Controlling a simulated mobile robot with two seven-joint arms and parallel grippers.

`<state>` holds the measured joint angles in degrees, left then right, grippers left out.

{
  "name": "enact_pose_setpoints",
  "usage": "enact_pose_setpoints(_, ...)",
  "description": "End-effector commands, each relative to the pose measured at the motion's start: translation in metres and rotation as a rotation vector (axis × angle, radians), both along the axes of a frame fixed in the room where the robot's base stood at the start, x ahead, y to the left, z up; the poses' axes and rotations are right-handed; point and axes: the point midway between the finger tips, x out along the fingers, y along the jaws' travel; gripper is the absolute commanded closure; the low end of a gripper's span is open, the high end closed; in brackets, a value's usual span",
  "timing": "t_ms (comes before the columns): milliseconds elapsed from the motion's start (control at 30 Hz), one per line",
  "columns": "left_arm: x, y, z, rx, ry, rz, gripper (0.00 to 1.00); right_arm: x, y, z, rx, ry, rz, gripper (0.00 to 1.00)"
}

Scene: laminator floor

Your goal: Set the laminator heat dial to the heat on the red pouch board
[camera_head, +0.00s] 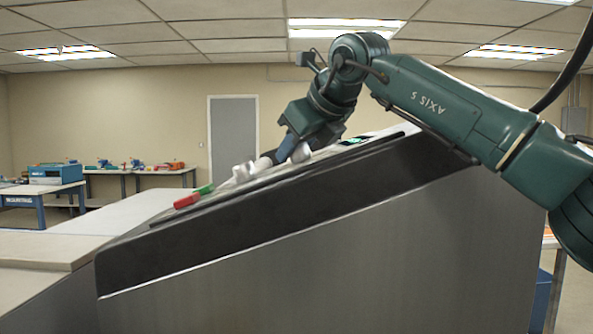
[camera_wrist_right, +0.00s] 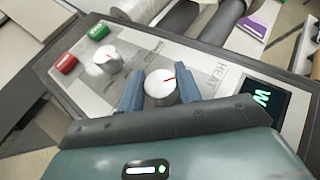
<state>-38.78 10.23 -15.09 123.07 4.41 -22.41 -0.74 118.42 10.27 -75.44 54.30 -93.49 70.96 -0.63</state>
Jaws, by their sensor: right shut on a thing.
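In the head view my right gripper (camera_head: 283,154) is low over the panel, with the dial partly hidden. A dark display (camera_wrist_right: 262,104) beside the dial shows a bright, sideways character that is partly cut by the gripper. I cannot make out a red pouch board. My left gripper is not in view.
A second white knob (camera_wrist_right: 107,58) sits close beside the heat dial. Red (camera_wrist_right: 66,63) and green (camera_wrist_right: 98,31) buttons lie farther along the panel. The grey laminator body (camera_head: 330,250) fills the foreground. A purple-marked card (camera_wrist_right: 252,27) lies beyond the panel.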

Motion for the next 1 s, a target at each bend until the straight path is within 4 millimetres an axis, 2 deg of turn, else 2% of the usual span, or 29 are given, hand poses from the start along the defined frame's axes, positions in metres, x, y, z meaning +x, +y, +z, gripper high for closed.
enact_pose_setpoints(33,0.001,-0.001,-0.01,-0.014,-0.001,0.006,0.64,-0.001,0.001,-0.005,-0.004,-0.021,-0.038,0.89)
enact_pose_setpoints(400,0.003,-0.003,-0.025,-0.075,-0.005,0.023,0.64,-0.001,0.001,-0.002,-0.002,-0.102,-0.276,0.89)
enact_pose_setpoints(1000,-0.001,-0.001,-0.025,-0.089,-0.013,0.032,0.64,0.0,0.0,0.0,0.0,-0.132,-0.369,0.89)
